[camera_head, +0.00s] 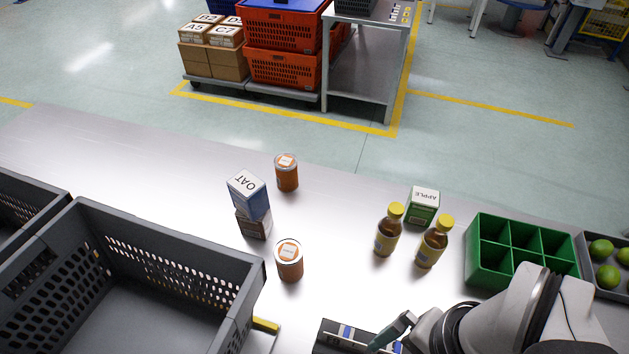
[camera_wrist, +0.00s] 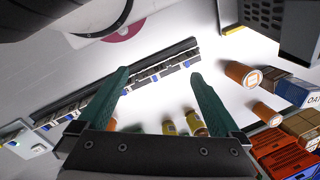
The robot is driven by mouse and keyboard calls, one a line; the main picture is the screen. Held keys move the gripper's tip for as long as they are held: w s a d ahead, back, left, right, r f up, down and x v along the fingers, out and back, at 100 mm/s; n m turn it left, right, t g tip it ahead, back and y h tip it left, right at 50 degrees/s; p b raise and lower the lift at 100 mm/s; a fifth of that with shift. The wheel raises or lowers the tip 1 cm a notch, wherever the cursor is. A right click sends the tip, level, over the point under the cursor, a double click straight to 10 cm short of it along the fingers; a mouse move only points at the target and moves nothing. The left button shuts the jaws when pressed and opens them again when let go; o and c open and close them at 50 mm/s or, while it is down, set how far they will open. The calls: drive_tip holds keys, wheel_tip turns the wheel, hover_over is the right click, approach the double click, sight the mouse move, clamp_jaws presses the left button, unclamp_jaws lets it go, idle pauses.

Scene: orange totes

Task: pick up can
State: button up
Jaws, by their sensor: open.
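Two orange cans with pale lids stand upright on the metal table in the head view. The near can (camera_head: 289,262) is in front of the stacked boxes, and the far can (camera_head: 287,175) is behind and right of them. In the wrist view the near can (camera_wrist: 243,74) and the far can (camera_wrist: 267,114) are right of my fingers. My gripper (camera_head: 391,332) is low at the front of the table, right of both cans and apart from them. In the wrist view my gripper (camera_wrist: 159,73) has its teal fingers spread with nothing between them.
An OAT box (camera_head: 248,193) sits on a brown box (camera_head: 254,224) beside the cans. A grey crate (camera_head: 255,285) stands left. Two yellow-capped bottles (camera_head: 387,232) (camera_head: 433,243), an APPLE box (camera_head: 423,206) and a green divided crate (camera_head: 485,262) are right. Table between cans and bottles is clear.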

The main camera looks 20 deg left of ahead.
drive_tip(key=m+g+y, duration=0.2)
drive_tip(key=m+y, duration=0.9)
approach(277, 260)
drive_tip(key=w+d+f, duration=0.3)
drive_tip(key=d, duration=0.1)
drive_tip(key=x, duration=1.5)
drive_tip(key=shift+a, duration=0.45)
drive_tip(key=shift+y, duration=0.3)
clamp_jaws()
